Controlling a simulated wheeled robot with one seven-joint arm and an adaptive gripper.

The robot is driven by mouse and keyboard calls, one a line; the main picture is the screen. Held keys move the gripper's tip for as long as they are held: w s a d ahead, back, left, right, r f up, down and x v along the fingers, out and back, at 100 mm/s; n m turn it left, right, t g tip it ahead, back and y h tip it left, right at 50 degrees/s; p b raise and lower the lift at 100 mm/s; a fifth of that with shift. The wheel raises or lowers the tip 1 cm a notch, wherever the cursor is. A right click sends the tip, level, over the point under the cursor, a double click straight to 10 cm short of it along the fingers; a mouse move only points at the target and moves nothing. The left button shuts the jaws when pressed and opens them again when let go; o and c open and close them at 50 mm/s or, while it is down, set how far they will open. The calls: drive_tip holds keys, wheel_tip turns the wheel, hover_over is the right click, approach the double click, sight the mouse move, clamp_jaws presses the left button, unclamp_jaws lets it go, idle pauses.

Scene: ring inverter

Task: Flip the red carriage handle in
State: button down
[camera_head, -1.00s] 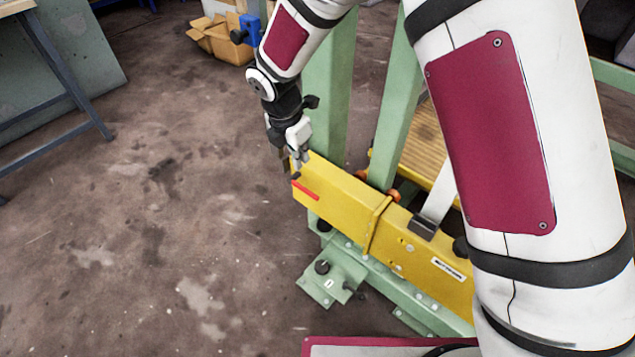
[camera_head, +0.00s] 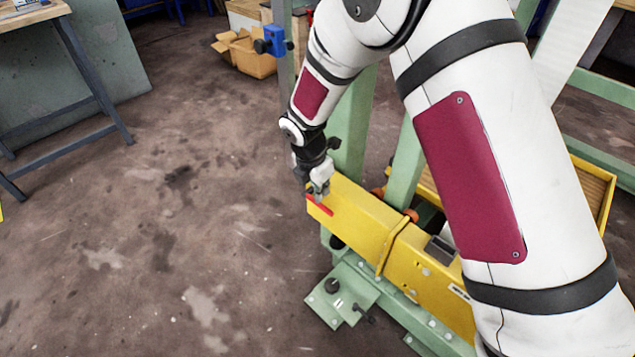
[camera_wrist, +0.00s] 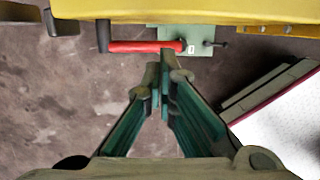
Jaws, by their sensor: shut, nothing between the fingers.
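The red carriage handle (camera_head: 319,205) lies along the side of the yellow beam (camera_head: 365,222), near its far left end. In the wrist view the handle (camera_wrist: 146,47) is a red bar running left to right just under the yellow beam (camera_wrist: 200,12), with a dark arm at its left end. My gripper (camera_wrist: 163,68) is shut and empty, with its fingertips a little below the bar in that view, near its right half. In the head view my gripper (camera_head: 318,197) is at the handle; whether it touches cannot be told.
A green frame (camera_head: 350,130) supports the beam. A green foot plate (camera_head: 340,295) with a knob lies below it. Open concrete floor (camera_head: 180,220) is on the left. A blue-legged table (camera_head: 75,80) and a cardboard box (camera_head: 245,52) stand farther back.

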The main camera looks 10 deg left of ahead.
sight(324, 207)
drive_tip(key=f, duration=0.2)
drive_tip(key=f+b, duration=0.1)
drive_tip(key=w+f, duration=0.1)
drive_tip(key=f, duration=0.1)
drive_tip(key=shift+d+f, duration=0.35)
drive_tip(key=shift+w+f+b, duration=0.1)
drive_tip(key=shift+b, duration=0.3)
